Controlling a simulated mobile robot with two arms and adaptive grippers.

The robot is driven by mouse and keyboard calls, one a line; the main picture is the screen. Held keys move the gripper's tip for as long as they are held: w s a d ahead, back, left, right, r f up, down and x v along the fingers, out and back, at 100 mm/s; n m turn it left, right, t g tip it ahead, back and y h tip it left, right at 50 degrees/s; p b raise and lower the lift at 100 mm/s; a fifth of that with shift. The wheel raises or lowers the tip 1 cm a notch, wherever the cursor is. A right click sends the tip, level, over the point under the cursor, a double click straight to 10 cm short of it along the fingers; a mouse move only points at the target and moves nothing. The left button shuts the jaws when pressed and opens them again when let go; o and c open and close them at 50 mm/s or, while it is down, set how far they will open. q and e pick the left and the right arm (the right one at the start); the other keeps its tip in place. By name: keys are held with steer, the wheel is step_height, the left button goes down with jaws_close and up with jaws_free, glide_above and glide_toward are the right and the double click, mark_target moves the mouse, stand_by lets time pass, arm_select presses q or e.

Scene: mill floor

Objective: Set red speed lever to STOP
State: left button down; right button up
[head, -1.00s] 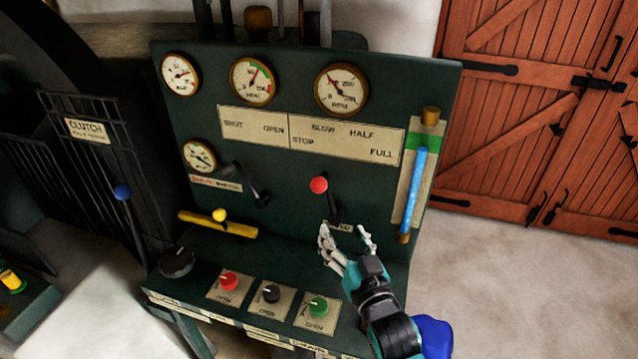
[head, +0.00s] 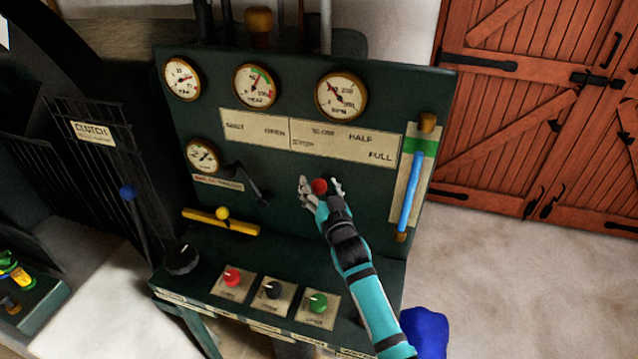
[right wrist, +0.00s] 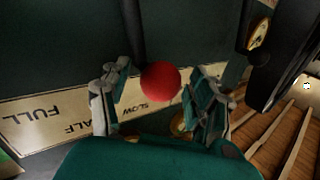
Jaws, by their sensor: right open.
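The red speed lever's round knob (head: 319,186) shows in the head view on the dark green panel, below the plate (head: 345,143) marked SLOW, STOP, HALF and FULL. My right gripper (head: 321,188) is open, with a finger on either side of the knob. In the right wrist view the red knob (right wrist: 161,82) sits between the spread fingers of the right gripper (right wrist: 160,95), with its dark shaft rising behind it. Gaps show beside the knob, and I cannot tell whether anything touches it. My arm hides the lever's shaft in the head view. My left gripper is out of view.
A black-handled lever (head: 252,184) stands left of the knob. A yellow bar (head: 220,222) with a yellow knob lies lower left. Red (head: 232,278), black (head: 273,289) and green (head: 317,301) knobs line the lower ledge. A blue gauge tube (head: 412,190) stands at the right.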

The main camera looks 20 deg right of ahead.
steer(key=shift+w, duration=0.25)
jaws_close()
stand_by(0.3)
